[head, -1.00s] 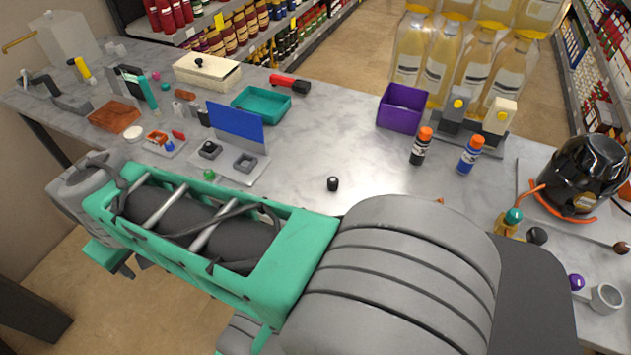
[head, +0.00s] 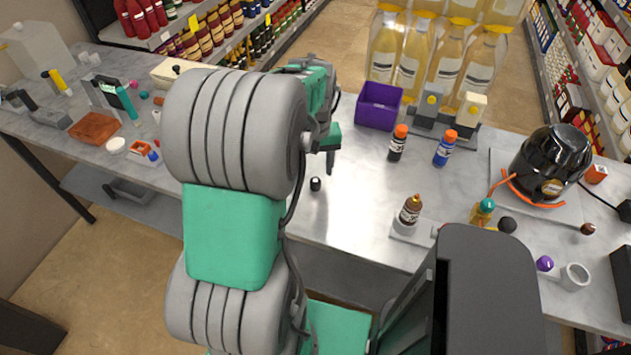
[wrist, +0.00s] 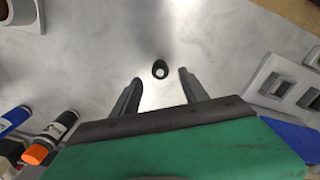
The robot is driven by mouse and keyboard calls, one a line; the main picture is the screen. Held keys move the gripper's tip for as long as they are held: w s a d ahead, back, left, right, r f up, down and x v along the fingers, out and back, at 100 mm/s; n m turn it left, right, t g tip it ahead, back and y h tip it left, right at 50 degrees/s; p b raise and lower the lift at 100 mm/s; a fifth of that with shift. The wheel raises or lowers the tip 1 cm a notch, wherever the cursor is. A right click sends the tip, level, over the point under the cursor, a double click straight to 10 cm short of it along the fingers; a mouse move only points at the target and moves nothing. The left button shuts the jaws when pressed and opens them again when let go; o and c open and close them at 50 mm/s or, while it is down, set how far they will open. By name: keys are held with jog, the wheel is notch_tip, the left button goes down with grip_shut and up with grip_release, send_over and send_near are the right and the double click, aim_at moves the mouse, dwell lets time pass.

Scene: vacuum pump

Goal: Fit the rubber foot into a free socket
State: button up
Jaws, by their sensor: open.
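The rubber foot is a small black cylinder (head: 316,184) standing alone on the grey marbled counter. In the wrist view the rubber foot (wrist: 159,69) shows a pale round spot on top and lies just beyond the fingertips, centred between them. My gripper (wrist: 160,77) is open and empty. In the head view its dark fingers (head: 330,163) point down just above and behind the foot. A light grey plate with square grey sockets (wrist: 284,84) and a blue panel (wrist: 290,135) lies at the right of the wrist view. My arm hides this plate in the head view.
A purple bin (head: 378,106) stands behind my gripper. Black and blue bottles with orange caps (head: 397,143) stand to its right. A brown dropper bottle (head: 409,214) is at the front right. The counter around the foot is clear.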

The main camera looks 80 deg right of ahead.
aim_at(315, 180)
notch_tip(315, 180, down, 3)
jog(key=shift+f, duration=0.2)
grip_shut()
dwell(0.4)
